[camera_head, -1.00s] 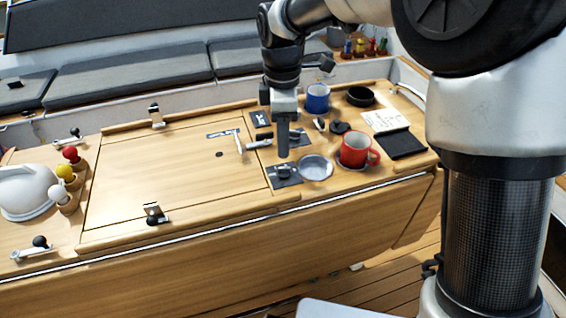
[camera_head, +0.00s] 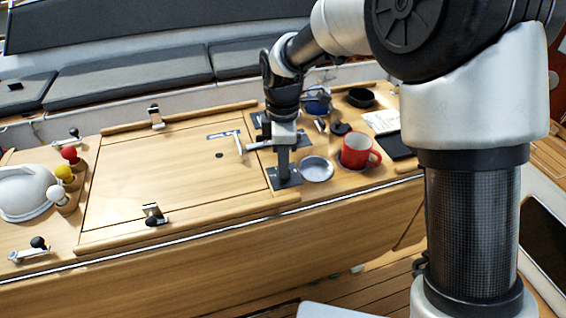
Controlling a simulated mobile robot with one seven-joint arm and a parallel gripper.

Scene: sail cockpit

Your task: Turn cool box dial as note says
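My gripper (camera_head: 284,174) points down over the front dark plate (camera_head: 292,181) on the wooden cockpit table. The small knob seen on this plate earlier is hidden behind my fingers. I cannot tell whether they touch it, or whether they are open or shut. Another dark plate (camera_head: 259,117) lies farther back, partly hidden by my arm. Labels are too small to read, so I cannot tell which plate carries the cool box dial. A pale note (camera_head: 381,121) with unreadable writing lies at the table's right end.
A red mug (camera_head: 357,153) and a shallow grey dish (camera_head: 316,169) stand close right of my gripper. A wooden hatch lid (camera_head: 165,175) lies left.

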